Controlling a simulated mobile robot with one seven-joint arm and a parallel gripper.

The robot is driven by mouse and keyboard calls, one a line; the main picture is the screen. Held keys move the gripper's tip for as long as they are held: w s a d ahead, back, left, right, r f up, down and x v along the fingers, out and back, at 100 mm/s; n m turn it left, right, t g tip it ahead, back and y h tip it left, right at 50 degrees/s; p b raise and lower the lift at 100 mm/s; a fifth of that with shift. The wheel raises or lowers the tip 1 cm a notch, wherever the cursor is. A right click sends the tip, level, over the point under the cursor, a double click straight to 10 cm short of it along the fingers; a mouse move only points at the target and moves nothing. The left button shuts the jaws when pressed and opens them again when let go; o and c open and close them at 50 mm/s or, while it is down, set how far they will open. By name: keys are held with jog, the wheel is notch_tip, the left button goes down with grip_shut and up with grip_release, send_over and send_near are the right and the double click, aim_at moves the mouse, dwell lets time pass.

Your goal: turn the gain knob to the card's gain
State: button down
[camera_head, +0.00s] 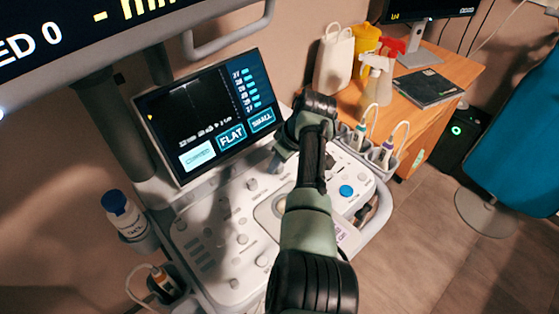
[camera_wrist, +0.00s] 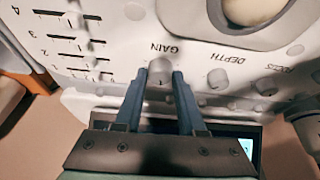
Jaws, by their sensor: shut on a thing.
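The gain knob (camera_wrist: 160,73) is a small light-grey knob beside the upside-down word GAIN on the white console panel, in the wrist view. My gripper (camera_wrist: 159,74) has one dark finger on each side of the knob and is shut on it. In the head view my gripper (camera_head: 277,162) reaches down to the panel just below the touchscreen, and the arm hides the gain knob. A small pale label with purple print (camera_head: 342,235) shows at the console's front right, partly behind my arm. I cannot read it or tell whether it is the card.
The depth knob (camera_wrist: 217,78) is close beside the gain knob. The touchscreen (camera_head: 205,115) rises behind the panel. Probe holders (camera_head: 378,155) line the console's right side, and a bottle (camera_head: 125,215) stands at its left. A wooden desk (camera_head: 455,65) with spray bottles is behind.

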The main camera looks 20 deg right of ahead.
jog(key=shift+m+p, duration=0.4)
jog(key=shift+p, duration=0.05)
jog(key=shift+a+r+m+h+p, duration=0.15)
jog(key=shift+m+h+p, duration=0.35)
jog(key=shift+m+p, duration=0.45)
jog(key=m+h+p, duration=0.1)
jog(key=m, duration=0.1)
jog(key=shift+m, duration=0.35)
jog(key=m, duration=0.1)
jog(key=m+h, duration=0.1)
jog(key=m, duration=0.1)
jog(key=shift+a+f+m, duration=0.1)
jog(key=shift+f+m, duration=0.1)
jog(key=shift+m, duration=0.1)
jog(key=shift+m+h, duration=0.7)
jog(key=shift+m, duration=0.7)
jog(key=c, duration=0.5)
grip_release()
